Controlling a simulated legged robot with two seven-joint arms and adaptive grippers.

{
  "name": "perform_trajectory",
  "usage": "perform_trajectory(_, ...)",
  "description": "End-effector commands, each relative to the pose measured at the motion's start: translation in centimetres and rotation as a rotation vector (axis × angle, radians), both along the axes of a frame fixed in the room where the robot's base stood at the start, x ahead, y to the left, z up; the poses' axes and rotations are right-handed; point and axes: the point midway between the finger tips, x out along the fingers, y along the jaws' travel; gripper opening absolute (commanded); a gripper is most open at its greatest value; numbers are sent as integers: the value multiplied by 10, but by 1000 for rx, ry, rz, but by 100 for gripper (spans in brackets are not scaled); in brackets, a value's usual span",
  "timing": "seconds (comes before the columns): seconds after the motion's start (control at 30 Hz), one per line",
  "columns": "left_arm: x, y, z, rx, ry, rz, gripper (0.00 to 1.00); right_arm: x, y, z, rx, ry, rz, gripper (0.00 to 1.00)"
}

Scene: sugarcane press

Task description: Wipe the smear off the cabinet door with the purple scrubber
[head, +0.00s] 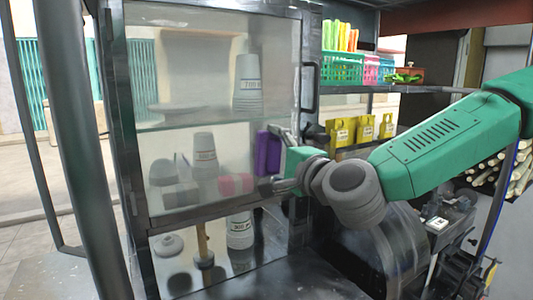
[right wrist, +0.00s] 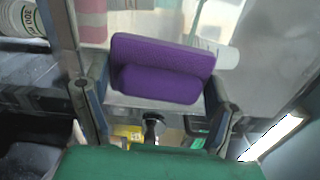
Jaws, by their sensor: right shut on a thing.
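The purple scrubber (head: 267,153) is held upright in front of the glass cabinet door (head: 225,125), near its right side. My right gripper (head: 282,160) is shut on the scrubber, which also shows between its fingers in the right wrist view (right wrist: 163,70). I cannot tell whether the scrubber touches the glass. A hazy, pale film covers parts of the door, and I cannot make out a distinct smear edge. The door's dark handle (head: 311,88) stands to the upper right of the scrubber. My left gripper is not in view.
Stacked cups (head: 248,85) stand behind the glass. A dark machine (head: 385,240) stands below my right arm. A dark post (head: 75,150) rises at the left.

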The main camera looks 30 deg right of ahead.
Motion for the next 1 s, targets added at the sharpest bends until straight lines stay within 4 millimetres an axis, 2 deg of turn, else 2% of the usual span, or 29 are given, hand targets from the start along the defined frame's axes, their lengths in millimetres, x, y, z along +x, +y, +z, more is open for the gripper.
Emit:
perform_trajectory(0.37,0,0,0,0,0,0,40,-3,1,0,0,-1,-1,56)
perform_trajectory(0.73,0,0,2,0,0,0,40,-30,0,1,1,-1,1,56)
perform_trajectory(1.0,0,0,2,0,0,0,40,-32,-1,0,0,0,-1,56)
